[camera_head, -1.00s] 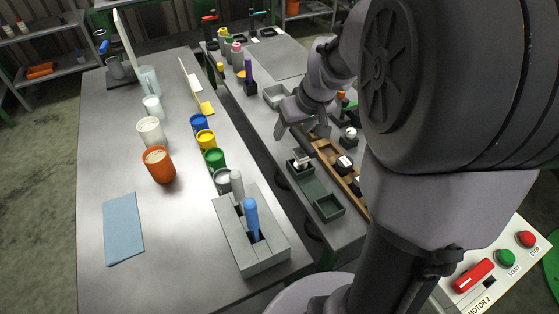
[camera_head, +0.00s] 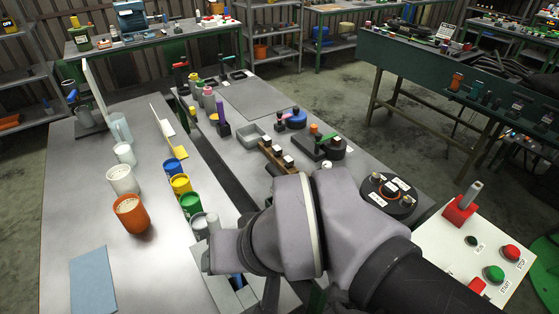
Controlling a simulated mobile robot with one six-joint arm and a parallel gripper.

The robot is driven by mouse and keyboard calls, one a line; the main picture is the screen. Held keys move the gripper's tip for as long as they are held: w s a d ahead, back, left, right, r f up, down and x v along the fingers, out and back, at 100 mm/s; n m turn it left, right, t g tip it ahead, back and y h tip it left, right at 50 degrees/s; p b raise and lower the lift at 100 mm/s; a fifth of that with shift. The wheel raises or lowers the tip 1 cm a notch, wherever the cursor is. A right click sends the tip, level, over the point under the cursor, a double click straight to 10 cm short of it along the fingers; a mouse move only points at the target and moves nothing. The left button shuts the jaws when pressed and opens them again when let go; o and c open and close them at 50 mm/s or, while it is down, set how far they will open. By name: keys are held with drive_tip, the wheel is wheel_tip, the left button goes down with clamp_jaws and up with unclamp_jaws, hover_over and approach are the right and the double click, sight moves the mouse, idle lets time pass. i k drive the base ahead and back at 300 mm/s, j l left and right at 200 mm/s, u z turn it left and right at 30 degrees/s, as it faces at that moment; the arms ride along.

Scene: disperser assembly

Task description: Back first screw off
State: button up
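My arm fills the lower middle of the view and bends over the front of the left table. A narrow grey part, possibly a finger of my gripper (camera_head: 271,294), points down below the wrist. The fingertips are hidden or cut off, so whether it is open or holding anything does not show. I cannot make out a screw for certain. A black round unit (camera_head: 388,195) with white labels and a brass-coloured knob stands on the right table, right of my arm.
Blue (camera_head: 175,170), yellow (camera_head: 181,186) and green (camera_head: 190,204) cups line the left table beside an orange cup (camera_head: 131,213). My arm partly covers a grey holder block (camera_head: 222,292). A control panel (camera_head: 470,246) stands at right. The back of the right table has bare room.

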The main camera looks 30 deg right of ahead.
sight(406, 201)
drive_tip(key=z, duration=1.95)
